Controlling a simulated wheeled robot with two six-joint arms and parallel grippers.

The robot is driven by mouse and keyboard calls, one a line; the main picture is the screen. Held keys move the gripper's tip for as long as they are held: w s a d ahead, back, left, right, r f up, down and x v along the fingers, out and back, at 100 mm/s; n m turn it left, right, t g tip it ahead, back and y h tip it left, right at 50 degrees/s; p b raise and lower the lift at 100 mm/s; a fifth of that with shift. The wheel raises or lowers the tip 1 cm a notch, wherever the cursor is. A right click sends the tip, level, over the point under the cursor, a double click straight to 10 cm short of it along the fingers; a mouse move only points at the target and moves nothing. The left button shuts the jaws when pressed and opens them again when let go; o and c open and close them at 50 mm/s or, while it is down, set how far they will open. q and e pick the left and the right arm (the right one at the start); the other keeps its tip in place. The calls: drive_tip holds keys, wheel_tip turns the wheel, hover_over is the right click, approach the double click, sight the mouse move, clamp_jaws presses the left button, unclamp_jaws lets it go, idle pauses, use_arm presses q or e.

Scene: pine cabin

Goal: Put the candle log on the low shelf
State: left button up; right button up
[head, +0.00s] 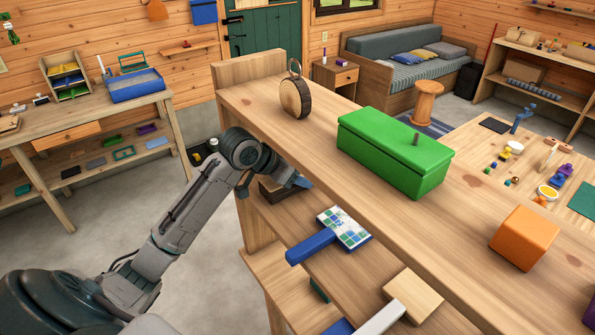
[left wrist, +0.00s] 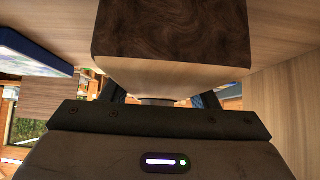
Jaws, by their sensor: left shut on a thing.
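The candle log (head: 274,192) is a dark brown block with a pale wood face, seen in the head view at the left end of the shelf under the unit's top. It fills the upper middle of the left wrist view (left wrist: 172,38). My left gripper (head: 290,181) is shut on it; in the wrist view its fingers (left wrist: 157,100) reach the block's pale side. The low shelf (head: 268,215) is the board below the top. I cannot tell whether the log touches it. My right gripper is not in view.
A blue-handled thing with a tiled face (head: 345,228) and a pale wood block (head: 412,296) lie further right on that shelf. The top board (head: 330,105) overhangs, carrying a round wood slice (head: 295,97), a green box (head: 393,150) and an orange block (head: 524,238).

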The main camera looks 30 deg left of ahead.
sight(271, 181)
use_arm(q)
drive_tip(key=shift+s+a, duration=0.2)
drive_tip(key=shift+s, duration=0.1)
drive_tip(key=shift+s+a, duration=0.15)
drive_tip(key=shift+s, duration=0.3)
drive_tip(key=o, duration=0.9)
drive_tip(key=shift+o, duration=1.1)
drive_tip(key=shift+w+d, duration=0.2)
drive_tip(key=shift+d, duration=0.05)
drive_tip(key=shift+a, duration=0.15)
drive_tip(key=shift+r, duration=0.1)
drive_tip(key=shift+s+a+r, duration=0.1)
drive_tip(key=shift+s+r, duration=0.05)
drive_tip(key=shift+s, duration=0.05)
drive_tip(key=b+v, duration=0.4)
drive_tip(key=v, duration=0.3)
drive_tip(key=shift+s, duration=0.2)
drive_tip(key=b+v, duration=0.2)
drive_tip(key=v, duration=0.2)
drive_tip(key=shift+r, duration=0.15)
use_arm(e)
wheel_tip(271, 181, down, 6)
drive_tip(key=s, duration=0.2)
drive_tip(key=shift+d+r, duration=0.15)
